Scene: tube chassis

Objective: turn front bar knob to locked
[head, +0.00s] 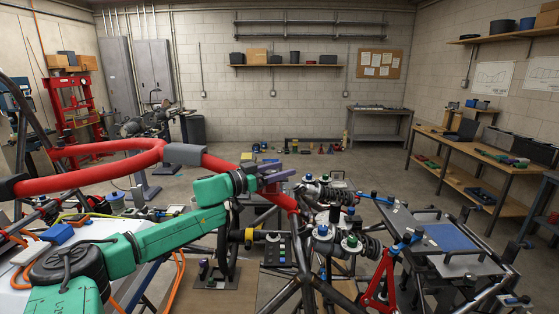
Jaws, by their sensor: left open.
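The tube chassis has a red padded bar (120,146) that runs from the left toward the middle. Its red end (284,200) passes beside my left gripper (280,178), which is at the end of my green left arm. The gripper is open at the bar, with purple and grey parts around its jaws. I cannot tell whether it touches the bar. The front bar knob is not clearly identifiable; it may be hidden behind the gripper. My right gripper is not in view.
A yellow round part (248,236) and a black panel (277,250) sit below the gripper. Dark chassis tubes (303,262) crowd the foreground. The floor beyond (370,165) is mostly clear.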

